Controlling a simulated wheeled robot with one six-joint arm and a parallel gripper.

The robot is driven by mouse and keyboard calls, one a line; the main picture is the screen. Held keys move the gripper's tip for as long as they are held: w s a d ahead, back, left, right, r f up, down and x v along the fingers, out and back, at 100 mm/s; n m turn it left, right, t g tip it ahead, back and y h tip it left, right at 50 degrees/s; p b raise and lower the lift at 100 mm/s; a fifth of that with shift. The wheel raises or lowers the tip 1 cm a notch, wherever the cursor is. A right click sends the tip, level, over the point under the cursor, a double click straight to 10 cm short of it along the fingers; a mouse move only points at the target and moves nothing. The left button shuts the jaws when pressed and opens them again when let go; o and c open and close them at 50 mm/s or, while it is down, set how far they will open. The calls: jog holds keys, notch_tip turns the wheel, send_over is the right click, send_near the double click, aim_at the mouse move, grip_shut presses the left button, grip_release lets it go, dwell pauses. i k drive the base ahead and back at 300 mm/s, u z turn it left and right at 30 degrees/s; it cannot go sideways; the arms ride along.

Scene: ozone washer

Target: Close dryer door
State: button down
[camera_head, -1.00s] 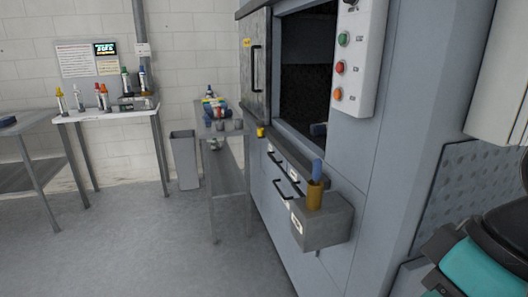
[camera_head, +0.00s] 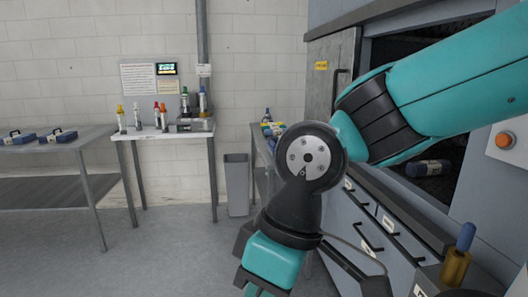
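The dryer door (camera_head: 328,80) is a grey metal panel with a yellow label and a dark vertical handle (camera_head: 341,90). It stands open at the left of the dark dryer opening (camera_head: 400,50) in the grey machine. My arm's teal and black links reach in from the right, in front of the opening, and bend down in front of the machine. They hide part of the door's lower right and much of the opening. My gripper cannot be made out, so its state does not show. A dark blue cylindrical object (camera_head: 428,168) lies at the opening's lower edge.
A holder with a brass-and-blue item (camera_head: 457,260) juts from the machine front at lower right. Dark handles (camera_head: 368,236) line the panels below the opening. A grey bin (camera_head: 237,185) and a bottle table (camera_head: 165,134) stand at the back. The left floor is clear.

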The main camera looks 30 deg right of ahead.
aim_at(332, 63)
jog(key=u, duration=0.1)
jog(key=i, duration=2)
jog(key=z, duration=1.1)
jog(key=i, duration=1.35)
jog(key=z, duration=1)
